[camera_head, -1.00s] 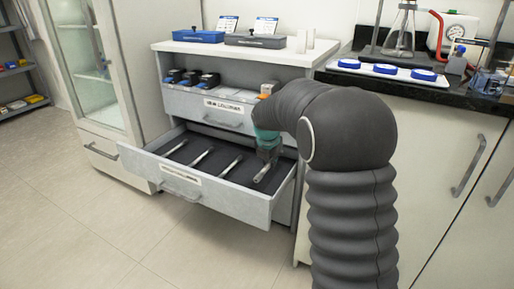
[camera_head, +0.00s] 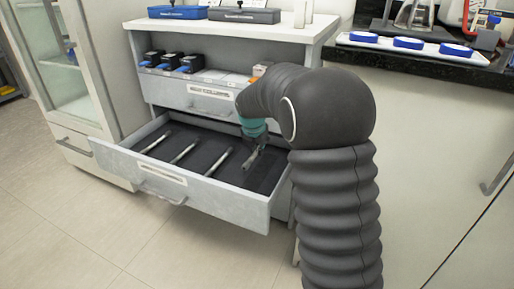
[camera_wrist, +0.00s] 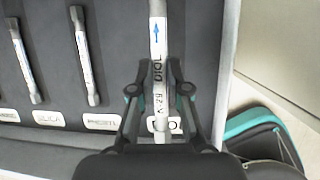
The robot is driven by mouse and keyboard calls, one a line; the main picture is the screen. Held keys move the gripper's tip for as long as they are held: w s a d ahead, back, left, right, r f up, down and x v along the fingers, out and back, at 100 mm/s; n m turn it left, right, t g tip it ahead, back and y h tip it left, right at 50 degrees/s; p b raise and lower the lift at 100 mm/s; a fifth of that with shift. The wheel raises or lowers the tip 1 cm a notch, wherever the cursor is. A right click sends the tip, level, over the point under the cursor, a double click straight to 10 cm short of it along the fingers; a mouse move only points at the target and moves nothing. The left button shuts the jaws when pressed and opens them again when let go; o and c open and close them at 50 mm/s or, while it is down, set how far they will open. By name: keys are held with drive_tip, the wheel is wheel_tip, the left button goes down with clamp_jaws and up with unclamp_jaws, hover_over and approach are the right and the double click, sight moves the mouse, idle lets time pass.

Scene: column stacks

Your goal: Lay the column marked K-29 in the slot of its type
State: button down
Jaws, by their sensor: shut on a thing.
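My gripper (camera_wrist: 160,100) is shut on a slim metal column (camera_wrist: 158,45) with a white label reading DIOL and K-29 and a blue arrow. The column lies lengthwise between the fingers, above the rightmost place of the open drawer (camera_head: 235,203). In the wrist view it looks wider than its neighbours; I cannot tell whether it touches the drawer floor. A partly hidden white tag (camera_wrist: 160,124) beginning with D sits beneath it. In the head view my gripper (camera_head: 252,150) is over the drawer's right end.
Other columns lie left of it, by tags reading PHENYL (camera_wrist: 103,121) and SILICA (camera_wrist: 48,115), and one farther left (camera_head: 157,141). The drawer's right wall (camera_wrist: 223,60) is close. Above is a shelf with black-and-blue devices (camera_head: 190,62). Open floor lies in front.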

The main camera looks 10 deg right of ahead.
drive_tip(key=b, duration=0.4)
hover_over(258, 175)
drive_tip(key=s, duration=0.1)
drive_tip(key=shift+s+a+f, duration=0.1)
drive_tip(key=shift+a+f, duration=0.05)
drive_tip(key=shift+f, duration=0.95)
drive_tip(key=shift+a+f, duration=0.1)
drive_tip(key=shift+f, duration=3.2)
drive_tip(key=shift+f, duration=0.45)
drive_tip(key=c, duration=1.1)
unclamp_jaws()
drive_tip(key=shift+o, duration=0.2)
